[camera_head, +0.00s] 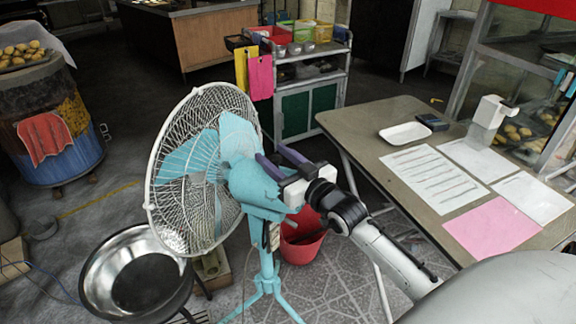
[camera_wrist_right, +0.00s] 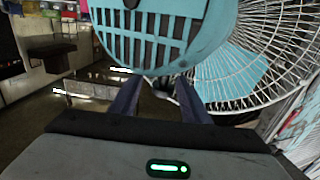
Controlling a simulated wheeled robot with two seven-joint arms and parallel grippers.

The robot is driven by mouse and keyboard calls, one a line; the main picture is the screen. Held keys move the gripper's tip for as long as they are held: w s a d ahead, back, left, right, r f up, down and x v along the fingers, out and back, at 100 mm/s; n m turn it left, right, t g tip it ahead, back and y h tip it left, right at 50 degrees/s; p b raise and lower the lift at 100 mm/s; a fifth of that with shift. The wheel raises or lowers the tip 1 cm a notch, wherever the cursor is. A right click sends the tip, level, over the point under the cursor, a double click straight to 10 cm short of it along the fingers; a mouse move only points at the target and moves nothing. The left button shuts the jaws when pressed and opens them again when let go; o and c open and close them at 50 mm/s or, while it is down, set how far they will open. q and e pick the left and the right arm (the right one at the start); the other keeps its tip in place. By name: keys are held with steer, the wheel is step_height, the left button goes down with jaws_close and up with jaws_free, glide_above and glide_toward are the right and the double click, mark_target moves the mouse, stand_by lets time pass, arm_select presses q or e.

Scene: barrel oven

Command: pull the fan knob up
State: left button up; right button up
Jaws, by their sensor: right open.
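The turquoise pedestal fan (camera_head: 262,185) stands left of the middle in the head view, its white wire cage (camera_head: 165,150) facing left. Its motor housing also shows in the wrist view (camera_wrist_right: 150,40), with a slotted back filling the top middle. I cannot make out the fan knob clearly; the gripper covers part of the housing top in the head view. My right gripper (camera_head: 269,153) is open, its purple fingers at the top of the housing. In the wrist view its empty fingers (camera_wrist_right: 158,84) point toward the housing's lower edge; contact cannot be told. My left gripper is not in view.
A table (camera_head: 365,135) with papers and a white tray (camera_head: 405,133) stands to the right. A red bucket (camera_head: 303,245) is behind the fan's stand. A metal bowl (camera_head: 110,265) is below the cage, and a blue barrel (camera_head: 60,165) stands at the left.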

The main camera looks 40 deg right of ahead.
mark_target(281, 161)
steer(key=s, duration=0.8)
steer(key=shift+d, duration=0.1)
steer(key=shift+s, duration=0.1)
